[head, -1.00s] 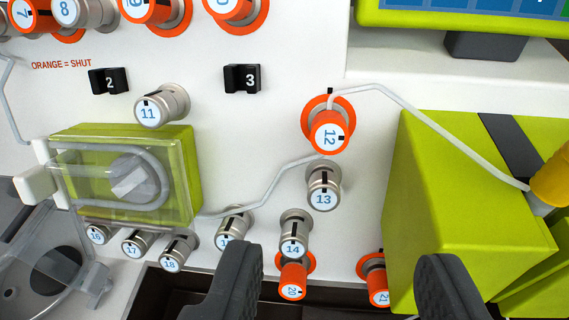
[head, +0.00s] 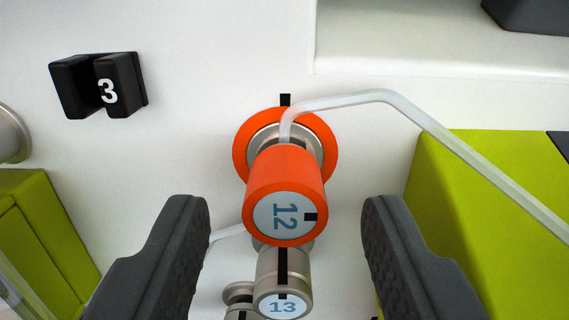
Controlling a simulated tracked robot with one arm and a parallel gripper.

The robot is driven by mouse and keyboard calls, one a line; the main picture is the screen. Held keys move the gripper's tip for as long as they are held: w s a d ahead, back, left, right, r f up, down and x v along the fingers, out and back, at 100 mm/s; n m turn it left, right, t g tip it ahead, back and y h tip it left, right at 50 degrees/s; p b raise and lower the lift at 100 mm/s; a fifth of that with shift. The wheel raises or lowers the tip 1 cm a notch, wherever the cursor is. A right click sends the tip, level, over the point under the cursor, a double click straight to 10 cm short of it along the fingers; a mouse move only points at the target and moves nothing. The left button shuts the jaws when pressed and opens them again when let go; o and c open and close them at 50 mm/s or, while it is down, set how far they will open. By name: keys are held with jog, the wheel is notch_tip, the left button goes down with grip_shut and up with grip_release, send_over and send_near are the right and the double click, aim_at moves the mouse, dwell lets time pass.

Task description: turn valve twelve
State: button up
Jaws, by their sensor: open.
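Valve twelve (head: 285,190) is an orange cylinder knob on the white panel, with an orange ring behind it. Its pale face carries a sideways "12" and a black mark at the right side of the face. Another black mark sits on the panel just above the ring. My gripper (head: 285,225) is open, with one dark finger to the left of the valve and one to the right. There is a gap on both sides and neither finger appears to touch the knob.
Silver valve 13 (head: 283,285) is just below valve twelve. A clear tube (head: 400,100) leaves valve twelve toward the right. A green block (head: 480,200) stands close at the right, beside the right finger. A black clip marked 3 (head: 100,85) is at the upper left.

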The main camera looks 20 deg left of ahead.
jog(key=shift+x, duration=0.8)
jog(key=c, duration=1)
